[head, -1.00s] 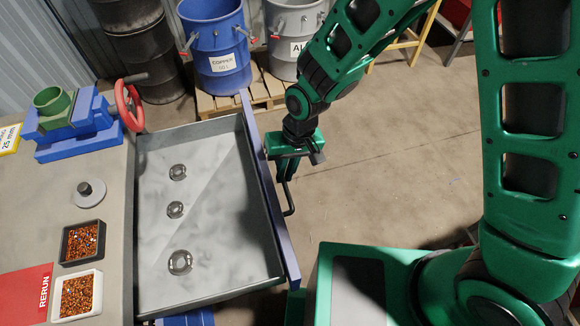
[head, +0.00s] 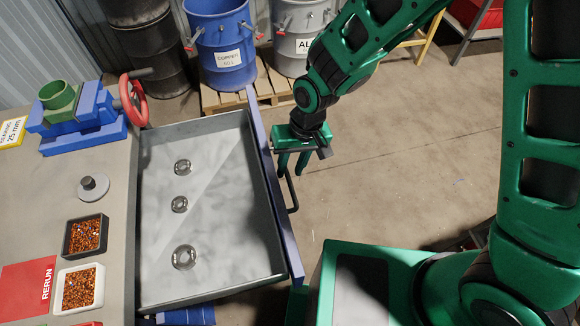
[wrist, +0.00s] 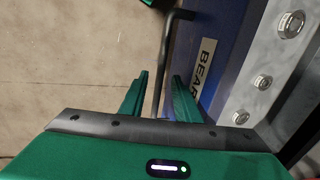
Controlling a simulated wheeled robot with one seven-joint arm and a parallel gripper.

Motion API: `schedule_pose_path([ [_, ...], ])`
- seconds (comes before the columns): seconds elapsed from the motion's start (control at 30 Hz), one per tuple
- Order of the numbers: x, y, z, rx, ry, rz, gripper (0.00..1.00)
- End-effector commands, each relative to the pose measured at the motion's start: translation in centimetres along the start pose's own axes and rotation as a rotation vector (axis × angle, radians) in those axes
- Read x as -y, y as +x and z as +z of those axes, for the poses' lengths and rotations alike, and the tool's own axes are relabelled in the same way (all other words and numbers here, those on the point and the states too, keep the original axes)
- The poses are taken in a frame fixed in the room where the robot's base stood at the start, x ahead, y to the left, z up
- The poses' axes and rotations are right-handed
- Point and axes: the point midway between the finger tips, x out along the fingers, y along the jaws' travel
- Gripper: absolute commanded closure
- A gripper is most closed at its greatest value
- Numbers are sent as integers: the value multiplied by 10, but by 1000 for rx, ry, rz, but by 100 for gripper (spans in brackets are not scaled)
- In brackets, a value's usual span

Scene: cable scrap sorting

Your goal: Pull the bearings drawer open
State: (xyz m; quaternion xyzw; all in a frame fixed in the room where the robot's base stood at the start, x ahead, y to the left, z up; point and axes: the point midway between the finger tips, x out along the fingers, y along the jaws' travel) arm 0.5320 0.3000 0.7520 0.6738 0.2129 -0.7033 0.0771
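The bearings drawer (head: 215,240) is pulled out from the bench, and three metal bearing rings (head: 184,256) lie spaced along its grey floor. Its blue front (head: 275,195) carries a dark bar handle (head: 291,190) and a label (wrist: 204,68) reading "BEAR", the rest hidden. My gripper (head: 292,172) is just outside the drawer front, pointing down at the handle. In the wrist view its two green fingers (wrist: 154,98) stand apart with the handle bar (wrist: 163,65) running between them. The bar appears clear of both fingers.
A blue copper drum (head: 222,50) stands behind on a pallet (head: 255,92). Floor right of the drawer is clear.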

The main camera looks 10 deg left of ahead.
Motion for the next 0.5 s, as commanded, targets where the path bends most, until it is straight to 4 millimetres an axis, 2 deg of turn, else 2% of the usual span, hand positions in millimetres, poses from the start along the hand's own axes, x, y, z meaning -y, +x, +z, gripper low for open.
schedule_pose_path([
  [0.3, 1, -56, -1, -5, -1, -2, 71],
  [0.5, 0, -84, -1, -3, 0, -2, 71],
])
